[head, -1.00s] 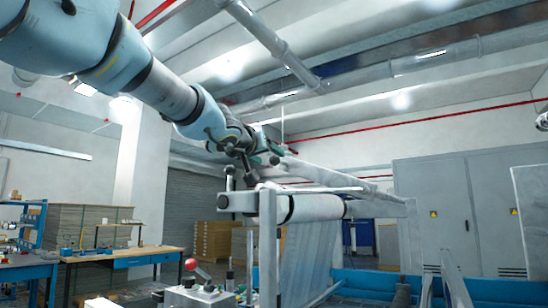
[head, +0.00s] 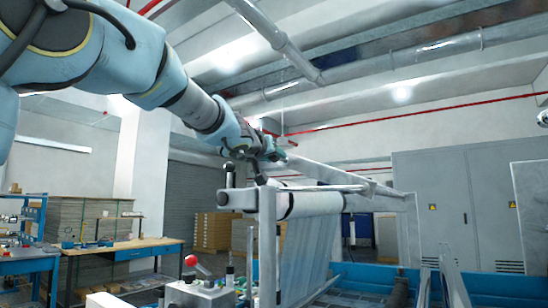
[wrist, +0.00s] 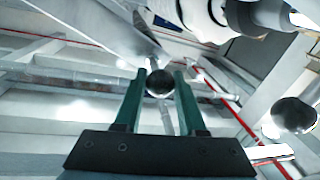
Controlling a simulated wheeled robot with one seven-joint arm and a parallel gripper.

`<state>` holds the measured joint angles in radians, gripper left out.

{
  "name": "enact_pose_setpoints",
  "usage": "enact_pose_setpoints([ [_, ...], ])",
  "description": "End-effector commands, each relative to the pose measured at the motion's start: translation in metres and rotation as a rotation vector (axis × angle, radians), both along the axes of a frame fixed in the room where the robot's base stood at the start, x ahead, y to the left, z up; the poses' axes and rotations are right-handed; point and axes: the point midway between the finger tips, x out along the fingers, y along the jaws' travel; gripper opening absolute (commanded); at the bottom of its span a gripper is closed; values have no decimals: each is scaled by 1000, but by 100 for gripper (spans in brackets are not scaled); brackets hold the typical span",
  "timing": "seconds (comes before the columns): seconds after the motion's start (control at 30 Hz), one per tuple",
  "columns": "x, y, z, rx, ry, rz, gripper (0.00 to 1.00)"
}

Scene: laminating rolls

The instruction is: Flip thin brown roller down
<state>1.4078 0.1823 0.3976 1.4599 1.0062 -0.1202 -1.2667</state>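The laminating frame stands right of centre in the head view, with a white roller (head: 315,203) with black bands along its top and a thin bar above it. I cannot pick out which part is the thin brown roller. My gripper (head: 268,158) is above the near end of the frame. In the wrist view my gripper (wrist: 161,72) has its green fingers apart, with a dark round knob (wrist: 160,84) between the tips. I cannot tell whether they press on it. A second dark ball (wrist: 293,116) shows at the right.
A control box with a red-topped lever (head: 192,262) stands below. A wooden-topped workbench (head: 145,250) is at the left. Grey cabinets (head: 455,210) line the right, and a blue rail (head: 370,278) runs low there. The space above the frame looks open.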

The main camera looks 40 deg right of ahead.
Motion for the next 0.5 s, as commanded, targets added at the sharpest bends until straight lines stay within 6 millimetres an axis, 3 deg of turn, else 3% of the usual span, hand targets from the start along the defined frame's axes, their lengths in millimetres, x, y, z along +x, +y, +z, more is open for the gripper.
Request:
enact_pose_setpoints([
  [0.03,0,0,0,0,0,0,32],
  [0.3,0,0,0,0,0,0,2],
  [0.5,0,0,0,0,0,0,0],
])
